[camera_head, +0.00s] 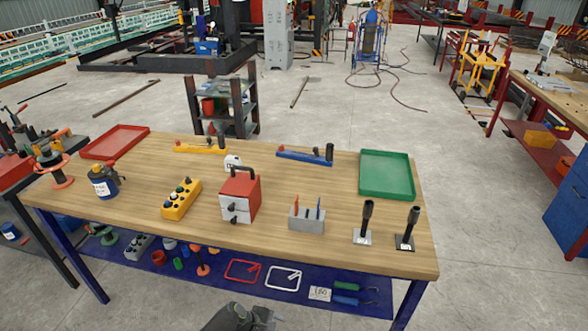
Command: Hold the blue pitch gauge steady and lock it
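The blue pitch gauge (305,157) lies near the back edge of the wooden table (330,190), right of the middle.
A similar yellow gauge (200,147) lies to the left. A green tray (387,194) stands right of the blue gauge and a red tray (115,141) at far left. A red-and-white box (240,196), yellow button box (180,199) and grey tool holder (306,222) stand nearer the front.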

